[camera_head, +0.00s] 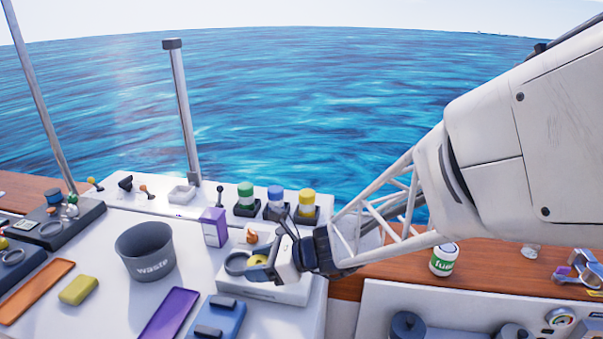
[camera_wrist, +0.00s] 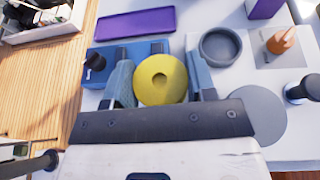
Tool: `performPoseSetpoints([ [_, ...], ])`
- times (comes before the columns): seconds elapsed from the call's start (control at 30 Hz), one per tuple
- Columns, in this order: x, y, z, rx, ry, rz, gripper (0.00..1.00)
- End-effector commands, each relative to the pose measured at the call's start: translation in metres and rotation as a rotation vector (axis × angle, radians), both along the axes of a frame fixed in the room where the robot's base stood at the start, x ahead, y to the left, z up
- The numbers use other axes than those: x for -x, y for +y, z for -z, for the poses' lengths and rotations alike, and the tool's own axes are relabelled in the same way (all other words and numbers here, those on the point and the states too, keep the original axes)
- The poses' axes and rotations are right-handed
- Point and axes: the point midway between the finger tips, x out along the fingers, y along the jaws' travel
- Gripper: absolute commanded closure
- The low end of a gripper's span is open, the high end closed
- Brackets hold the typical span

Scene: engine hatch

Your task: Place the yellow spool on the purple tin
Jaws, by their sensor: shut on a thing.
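The yellow spool (camera_wrist: 161,80) is a round yellow disc with a hollow in its middle, between the two fingers of my gripper (camera_wrist: 163,84) in the wrist view. My gripper is shut on it. In the head view the spool (camera_head: 257,260) is partly hidden by my gripper (camera_head: 262,270), over the white raised block. A flat purple rectangular tray or tin (camera_head: 168,314) lies in front of the waste bin; it also shows at the top of the wrist view (camera_wrist: 135,23). An upright purple box (camera_head: 214,227) stands behind the block. I cannot tell which is the purple tin.
A grey ring (camera_head: 237,263) sits left of the spool on the white block (camera_head: 265,289). A waste bin (camera_head: 146,252) stands left of it. A blue case (camera_head: 216,318) lies in front. Several capped jars (camera_head: 276,199) stand behind. An orange tray (camera_head: 36,291) lies left.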

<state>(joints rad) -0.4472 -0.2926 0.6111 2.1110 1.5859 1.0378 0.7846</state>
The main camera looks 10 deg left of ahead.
Motion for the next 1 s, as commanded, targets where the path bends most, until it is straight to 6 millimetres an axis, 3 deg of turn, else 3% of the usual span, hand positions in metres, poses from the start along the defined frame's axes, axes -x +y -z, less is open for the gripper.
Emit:
performPoseSetpoints([
  [0.3,-0.055,0.064,-0.021,0.003,-0.001,-0.059,0.72],
  [0.5,-0.079,0.096,-0.029,0.005,-0.002,-0.085,0.72],
  [0.7,-0.09,0.111,-0.033,0.007,-0.002,-0.098,0.72],
  [1.0,-0.092,0.114,-0.034,0.007,-0.002,-0.1,0.72],
])
